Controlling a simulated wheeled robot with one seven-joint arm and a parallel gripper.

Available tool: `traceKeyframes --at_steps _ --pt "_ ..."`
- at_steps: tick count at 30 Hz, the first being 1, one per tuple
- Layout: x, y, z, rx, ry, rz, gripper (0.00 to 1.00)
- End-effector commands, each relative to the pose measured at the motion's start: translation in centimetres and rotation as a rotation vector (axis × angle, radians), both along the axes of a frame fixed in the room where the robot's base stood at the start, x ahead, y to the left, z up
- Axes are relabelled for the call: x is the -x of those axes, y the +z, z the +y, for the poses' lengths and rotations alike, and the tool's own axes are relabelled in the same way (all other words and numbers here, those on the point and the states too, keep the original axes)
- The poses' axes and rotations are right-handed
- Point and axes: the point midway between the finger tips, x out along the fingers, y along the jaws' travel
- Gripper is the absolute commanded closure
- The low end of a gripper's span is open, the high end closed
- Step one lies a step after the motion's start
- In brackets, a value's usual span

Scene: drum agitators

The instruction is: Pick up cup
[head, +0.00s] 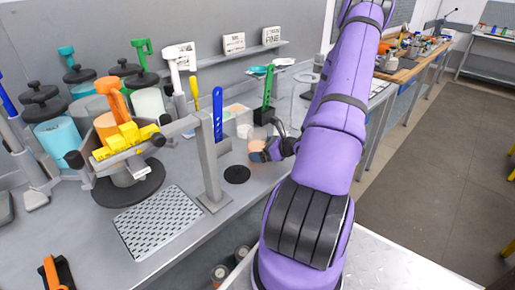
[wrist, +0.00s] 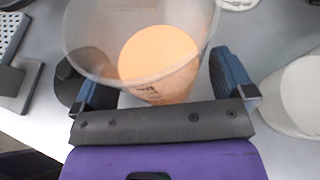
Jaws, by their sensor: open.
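The cup (wrist: 190,68) is a clear, see-through cup with orange contents. In the wrist view it stands between the two fingers of my gripper (wrist: 165,85), which are open on either side of it. A gap shows between the cup and the right finger; I cannot tell whether the left finger touches. In the head view the cup (head: 256,146) is on the bench, and my gripper (head: 272,150) is at it, partly hidden by my purple arm.
Left of the cup are a black disc (head: 236,174), a grey post (head: 209,165) and a perforated plate (head: 160,222). A blue tool (head: 217,115) and a green tool (head: 267,90) stand behind. A white container (wrist: 300,95) is close to my right finger.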

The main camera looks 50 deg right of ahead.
Motion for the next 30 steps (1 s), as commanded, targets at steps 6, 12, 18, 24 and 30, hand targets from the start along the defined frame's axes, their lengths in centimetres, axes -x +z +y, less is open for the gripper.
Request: traceKeyframes --at_steps 6,12,18,24,30 --pt "0.0 0.0 0.0 0.000 0.000 0.000 0.09" --pt "0.0 0.0 0.0 0.001 0.000 0.000 0.54" --pt "0.0 0.0 0.0 0.001 0.000 -0.001 0.54" --pt "0.0 0.3 -0.1 0.002 0.001 -0.001 0.54" --pt "-0.2 1.0 -0.3 0.002 0.004 -0.001 0.54"
